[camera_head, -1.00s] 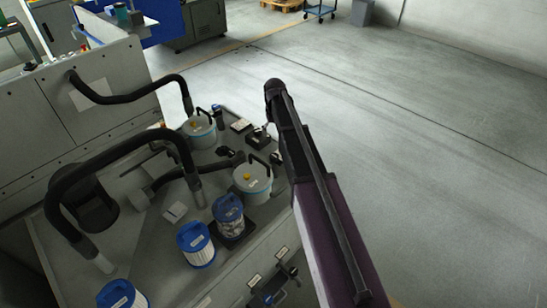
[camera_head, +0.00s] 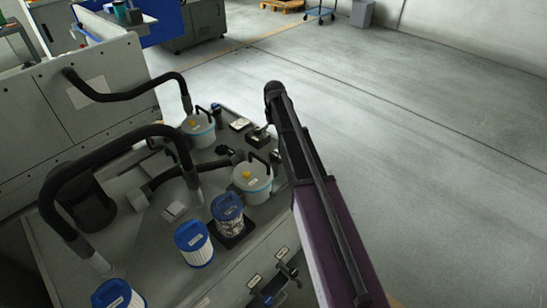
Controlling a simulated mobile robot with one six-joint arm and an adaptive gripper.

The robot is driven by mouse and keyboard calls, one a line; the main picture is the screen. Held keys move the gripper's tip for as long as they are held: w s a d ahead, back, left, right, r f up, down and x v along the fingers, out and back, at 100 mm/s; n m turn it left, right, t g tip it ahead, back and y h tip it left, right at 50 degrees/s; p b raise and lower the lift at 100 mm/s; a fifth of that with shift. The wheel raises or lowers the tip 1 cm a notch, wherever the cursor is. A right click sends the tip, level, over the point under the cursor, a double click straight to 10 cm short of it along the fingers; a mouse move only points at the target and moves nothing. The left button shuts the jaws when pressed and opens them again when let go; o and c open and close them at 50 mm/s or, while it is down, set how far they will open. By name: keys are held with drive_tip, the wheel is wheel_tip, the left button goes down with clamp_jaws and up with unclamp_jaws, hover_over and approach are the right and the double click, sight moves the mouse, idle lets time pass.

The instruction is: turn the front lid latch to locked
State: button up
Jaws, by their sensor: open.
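On the front face of the grey machine bench are two small dark fittings under pale labels, one beside my arm (camera_head: 288,270) and one with blue on it nearer the lower edge (camera_head: 268,297). They look like latches or handles. I cannot tell which is the front lid latch, or read its position. My purple and black arm (camera_head: 325,210) rises along the right side of the bench and covers part of the view there. My gripper cannot be made out; it seems hidden behind the arm or out of frame.
The floor (camera_head: 430,150) right of my arm is clear. A blue trolley (camera_head: 319,12) stands far back.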

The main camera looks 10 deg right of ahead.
sight(274, 154)
drive_tip(key=shift+f+b, duration=5.4)
drive_tip(key=shift+f, duration=0.3)
